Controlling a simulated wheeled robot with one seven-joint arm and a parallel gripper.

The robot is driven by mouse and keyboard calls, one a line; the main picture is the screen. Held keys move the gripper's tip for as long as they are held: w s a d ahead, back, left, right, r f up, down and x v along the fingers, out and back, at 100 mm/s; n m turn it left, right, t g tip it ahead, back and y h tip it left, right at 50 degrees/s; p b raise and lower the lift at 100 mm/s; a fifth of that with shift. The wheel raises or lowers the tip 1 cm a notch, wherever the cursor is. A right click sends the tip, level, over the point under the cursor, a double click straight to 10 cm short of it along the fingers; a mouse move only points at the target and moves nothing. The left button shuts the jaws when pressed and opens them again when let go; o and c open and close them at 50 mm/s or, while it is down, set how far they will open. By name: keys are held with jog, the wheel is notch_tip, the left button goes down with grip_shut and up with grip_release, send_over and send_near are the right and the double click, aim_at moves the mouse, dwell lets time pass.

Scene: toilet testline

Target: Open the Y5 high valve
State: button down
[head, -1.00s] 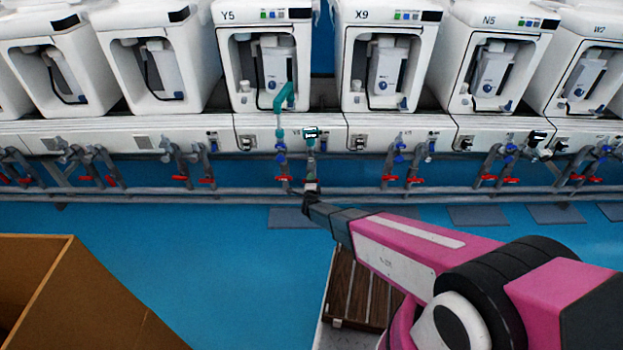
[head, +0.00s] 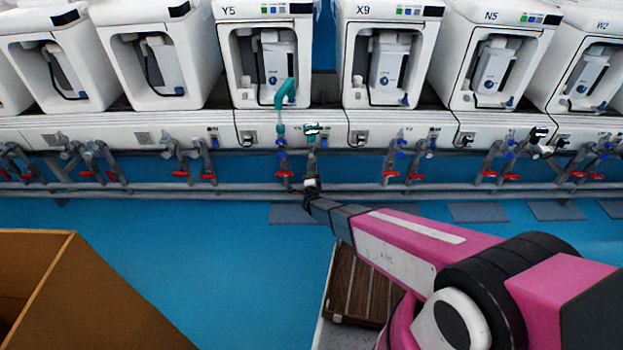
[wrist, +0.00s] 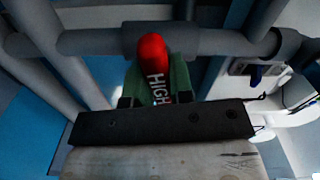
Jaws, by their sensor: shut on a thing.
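The Y5 machine (head: 268,62) stands left of centre in the head view, with two pipes below it. The red handle marked HIGH (wrist: 152,52) is on a grey horizontal pipe in the wrist view and points toward my gripper. My gripper (wrist: 157,99) is shut on this handle, with a dark finger on each side. In the head view my gripper (head: 311,187) is at the lower end of the right Y5 pipe (head: 311,152) and hides the handle there. The left Y5 pipe has another red handle (head: 284,173), apart from my gripper.
The X9 machine (head: 390,60) and its pipes with red handles (head: 390,174) are to the right. A brown box (head: 70,290) stands at front left; the blue floor (head: 200,250) between is clear.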

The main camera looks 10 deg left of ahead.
jog(key=n, duration=0.4)
jog(key=shift+n, duration=0.3)
jog(key=n, duration=0.3)
jog(key=shift+n, duration=0.3)
jog(key=n, duration=0.3)
jog(key=shift+n, duration=2.3)
jog(key=c, duration=1)
grip_release()
jog(key=shift+s, duration=0.15)
